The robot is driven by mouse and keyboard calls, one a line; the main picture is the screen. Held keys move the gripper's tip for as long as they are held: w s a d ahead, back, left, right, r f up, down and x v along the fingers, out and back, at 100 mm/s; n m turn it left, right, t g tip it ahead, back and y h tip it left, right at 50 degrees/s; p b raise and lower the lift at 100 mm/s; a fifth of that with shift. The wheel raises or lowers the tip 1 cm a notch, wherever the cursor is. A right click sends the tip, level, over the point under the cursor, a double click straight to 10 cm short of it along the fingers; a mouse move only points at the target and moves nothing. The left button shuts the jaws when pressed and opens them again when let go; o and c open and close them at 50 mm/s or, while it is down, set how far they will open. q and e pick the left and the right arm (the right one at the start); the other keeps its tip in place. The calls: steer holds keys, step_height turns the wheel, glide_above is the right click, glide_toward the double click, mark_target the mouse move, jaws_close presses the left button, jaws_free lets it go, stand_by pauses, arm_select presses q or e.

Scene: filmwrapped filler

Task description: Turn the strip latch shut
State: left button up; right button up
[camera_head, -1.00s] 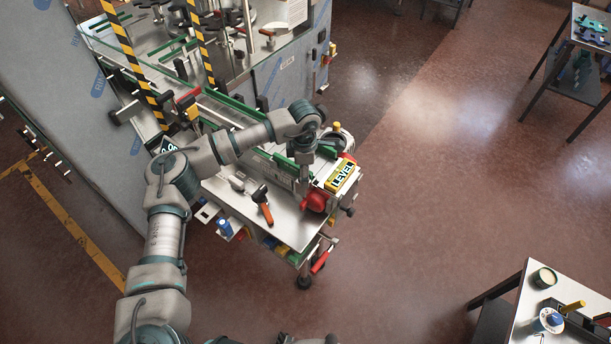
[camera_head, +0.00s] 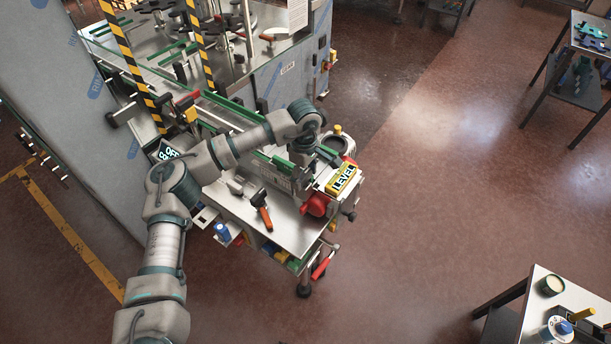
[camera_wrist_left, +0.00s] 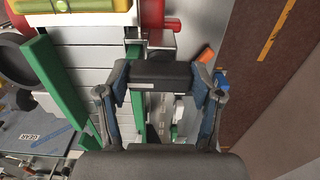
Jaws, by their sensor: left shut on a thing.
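My left gripper (camera_head: 302,172) is down at the end of the green-railed conveyor on the machine, mostly hidden by my own wrist in the head view. In the left wrist view, its two fingers (camera_wrist_left: 160,88) stand on either side of a dark bar (camera_wrist_left: 160,74). The gripper is shut on this bar, which seems to be the strip latch. The bar lies crosswise between the fingers, beside a green rail (camera_wrist_left: 55,80). How far the latch is turned cannot be told. My right gripper is not in view.
An orange-handled tool (camera_head: 265,217) lies on the metal shelf (camera_head: 292,232). Striped posts (camera_head: 128,60) rise behind my arm.

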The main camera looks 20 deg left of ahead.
mark_target(303, 173)
arm_select(q)
steer(key=shift+a, duration=0.1)
stand_by(0.3)
steer(key=o, duration=0.9)
steer(key=shift+o, duration=1.2)
steer(key=shift+w+f, duration=0.1)
steer(key=shift+w+a, duration=0.1)
step_height(303, 173, up, 12)
steer(key=shift+f, duration=0.15)
